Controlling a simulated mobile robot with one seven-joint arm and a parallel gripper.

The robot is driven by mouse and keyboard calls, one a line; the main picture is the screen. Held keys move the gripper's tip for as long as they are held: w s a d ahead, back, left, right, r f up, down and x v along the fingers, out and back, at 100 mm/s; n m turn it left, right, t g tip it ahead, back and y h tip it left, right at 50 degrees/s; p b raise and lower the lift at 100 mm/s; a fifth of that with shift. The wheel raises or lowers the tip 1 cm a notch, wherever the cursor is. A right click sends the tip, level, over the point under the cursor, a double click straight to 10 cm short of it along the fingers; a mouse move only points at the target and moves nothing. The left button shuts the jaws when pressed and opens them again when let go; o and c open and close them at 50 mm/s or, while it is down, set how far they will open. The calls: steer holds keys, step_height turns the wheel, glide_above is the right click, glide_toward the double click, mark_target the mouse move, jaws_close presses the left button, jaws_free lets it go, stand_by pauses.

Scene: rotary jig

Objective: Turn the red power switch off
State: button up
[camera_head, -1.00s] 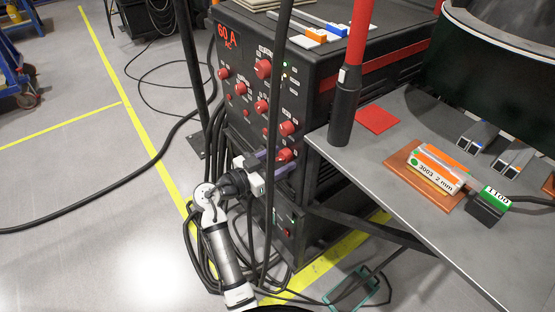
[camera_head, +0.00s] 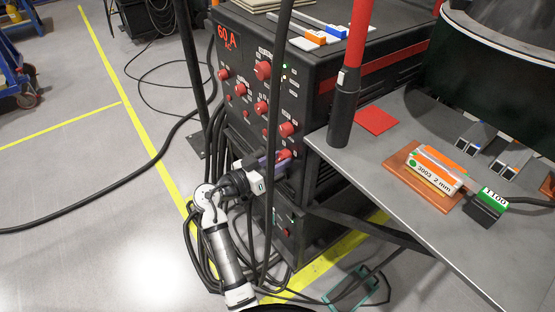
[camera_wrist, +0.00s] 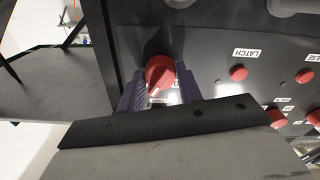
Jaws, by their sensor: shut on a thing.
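The red power switch is a round red knob (camera_wrist: 160,72) on the dark front panel of the cabinet, seen in the wrist view. A white pointer line on it slants toward the lower left. My gripper (camera_wrist: 160,84) has one purple finger on each side of the knob and is shut on it. The label below the knob is mostly hidden. In the head view my gripper (camera_head: 281,158) is at the panel's lower right, and its fingers largely cover the knob.
Other red knobs, including one at the upper panel (camera_head: 263,70), sit nearby. A grey table (camera_head: 400,150) with labelled blocks stands close on the right. A black cable and a red-and-black post (camera_head: 343,110) pass in front of the cabinet. Cables hang beside my arm.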

steer(key=n+p, duration=0.2)
steer(key=n, duration=0.2)
steer(key=shift+r+n, duration=0.15)
steer(key=shift+n, duration=0.15)
steer(key=n+p, duration=0.2)
steer(key=n, duration=0.1)
steer(key=shift+r+n+p, duration=0.1)
steer(key=shift+n+p, duration=0.3)
steer(key=n+p, duration=0.3)
steer(key=n, duration=0.1)
steer(key=shift+n+p, duration=1.15)
steer(key=shift+n, duration=0.15)
steer(key=shift+f, duration=0.2)
steer(key=o, duration=1)
steer(key=shift+s+a, duration=0.1)
steer(key=b+v, duration=0.3)
steer(key=v, duration=1)
steer(key=shift+s+a, duration=0.25)
